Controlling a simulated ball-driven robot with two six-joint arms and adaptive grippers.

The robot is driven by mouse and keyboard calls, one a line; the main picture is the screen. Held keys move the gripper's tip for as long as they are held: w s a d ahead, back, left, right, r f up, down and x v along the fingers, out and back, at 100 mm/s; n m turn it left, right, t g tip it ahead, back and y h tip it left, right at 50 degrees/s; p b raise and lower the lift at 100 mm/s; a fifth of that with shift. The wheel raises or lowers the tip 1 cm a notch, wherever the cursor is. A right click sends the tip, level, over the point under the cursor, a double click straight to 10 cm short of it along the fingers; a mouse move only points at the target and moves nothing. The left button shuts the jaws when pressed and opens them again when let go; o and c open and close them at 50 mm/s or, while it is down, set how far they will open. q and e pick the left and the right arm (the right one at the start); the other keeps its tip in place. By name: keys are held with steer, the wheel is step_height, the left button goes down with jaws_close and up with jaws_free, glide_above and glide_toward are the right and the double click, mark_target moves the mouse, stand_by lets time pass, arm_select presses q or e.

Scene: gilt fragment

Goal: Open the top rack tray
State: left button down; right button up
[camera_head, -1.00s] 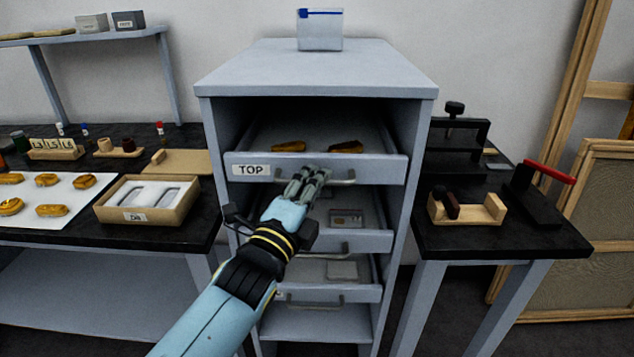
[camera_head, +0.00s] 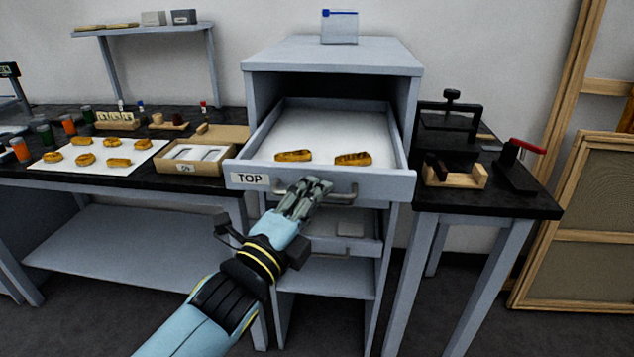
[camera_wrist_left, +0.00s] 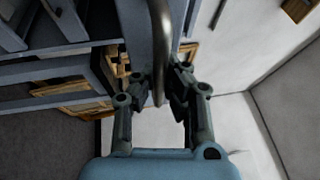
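The top rack tray (camera_head: 385,186), labelled TOP, is pulled well out of the grey rack (camera_head: 335,54). Two gilt fragments (camera_head: 294,156) (camera_head: 353,159) lie apart on its pale floor. My left gripper (camera_head: 312,190) is at the left part of the tray's front handle (camera_head: 346,196). In the left wrist view the curved metal handle (camera_wrist_left: 158,30) runs between the two fingers of my left gripper (camera_wrist_left: 160,85), which are closed around it. My right gripper is not in view.
Lower trays (camera_head: 345,245) sit further back under the top one. The left bench holds a white sheet (camera_head: 75,160) with several gilt pieces and an open box (camera_head: 190,168). The right bench holds a press (camera_head: 450,120) and a wooden holder (camera_head: 466,180).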

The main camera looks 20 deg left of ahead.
arm_select(q)
steer(key=s, duration=0.2)
steer(key=shift+s+d+f, duration=0.25)
steer(key=shift+s+d, duration=0.05)
steer(key=c, duration=1.4)
jaws_free()
steer(key=shift+w+r, duration=0.1)
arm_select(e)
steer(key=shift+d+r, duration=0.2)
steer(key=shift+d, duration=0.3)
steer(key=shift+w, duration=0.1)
arm_select(q)
steer(key=v, duration=1.2)
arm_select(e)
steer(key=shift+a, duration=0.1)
